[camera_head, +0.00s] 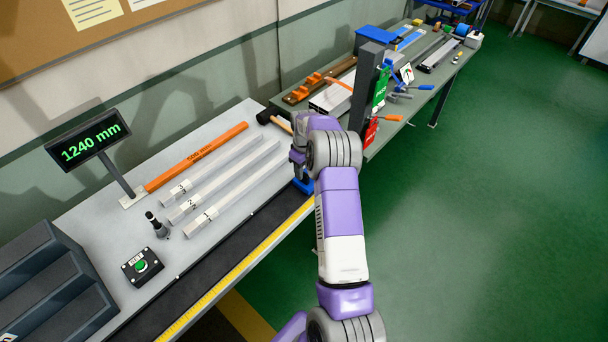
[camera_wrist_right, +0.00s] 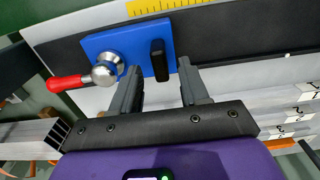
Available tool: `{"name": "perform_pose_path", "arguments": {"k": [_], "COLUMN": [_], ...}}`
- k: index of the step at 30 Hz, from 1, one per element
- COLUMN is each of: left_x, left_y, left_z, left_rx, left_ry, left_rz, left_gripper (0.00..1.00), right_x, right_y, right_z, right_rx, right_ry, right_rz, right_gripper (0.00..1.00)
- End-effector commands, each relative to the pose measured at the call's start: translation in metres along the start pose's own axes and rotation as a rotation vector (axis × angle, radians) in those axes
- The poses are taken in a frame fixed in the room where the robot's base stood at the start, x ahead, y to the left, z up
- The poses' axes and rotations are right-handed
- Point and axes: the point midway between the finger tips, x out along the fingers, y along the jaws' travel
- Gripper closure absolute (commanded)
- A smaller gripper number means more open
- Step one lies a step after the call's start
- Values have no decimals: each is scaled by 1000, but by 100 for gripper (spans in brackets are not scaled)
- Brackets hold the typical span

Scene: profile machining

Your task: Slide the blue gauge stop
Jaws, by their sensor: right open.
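The blue gauge stop (camera_head: 303,187) sits on the dark rail (camera_head: 258,222) along the bench's front edge, partly hidden by my right arm in the head view. In the right wrist view the blue gauge stop (camera_wrist_right: 101,42) is a flat plate with an upright black peg (camera_wrist_right: 158,52) and a silver clamp knob (camera_wrist_right: 105,70) with a red handle (camera_wrist_right: 64,84). My right gripper (camera_wrist_right: 160,68) is open, its two fingers on either side of the peg in the picture. I cannot tell whether they touch it. My left gripper is out of view.
A yellow scale (camera_head: 245,260) runs along the rail. Numbered pale profiles (camera_head: 230,185) and an orange bar (camera_head: 197,155) lie on the bench. A display (camera_head: 88,138) reads 1240 mm. A green button box (camera_head: 141,266) stands near the left. The rail left of the stop looks clear.

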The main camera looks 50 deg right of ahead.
Motion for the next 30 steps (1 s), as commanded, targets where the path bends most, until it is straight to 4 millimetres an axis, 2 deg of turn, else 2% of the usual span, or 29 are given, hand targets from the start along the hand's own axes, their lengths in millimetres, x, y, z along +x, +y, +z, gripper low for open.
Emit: {"name": "perform_pose_path", "arguments": {"k": [3, 9, 30], "left_x": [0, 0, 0], "left_y": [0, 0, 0], "left_z": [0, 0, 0], "left_rx": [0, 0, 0], "left_ry": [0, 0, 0], "left_rz": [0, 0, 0], "left_gripper": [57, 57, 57], "right_x": [-20, -36, -37], "right_y": [0, 0, 0], "right_z": [0, 0, 0], "right_rx": [0, 0, 1], "right_ry": [3, 0, -1], "right_rz": [2, 1, 1], "right_gripper": [55, 55, 55]}}
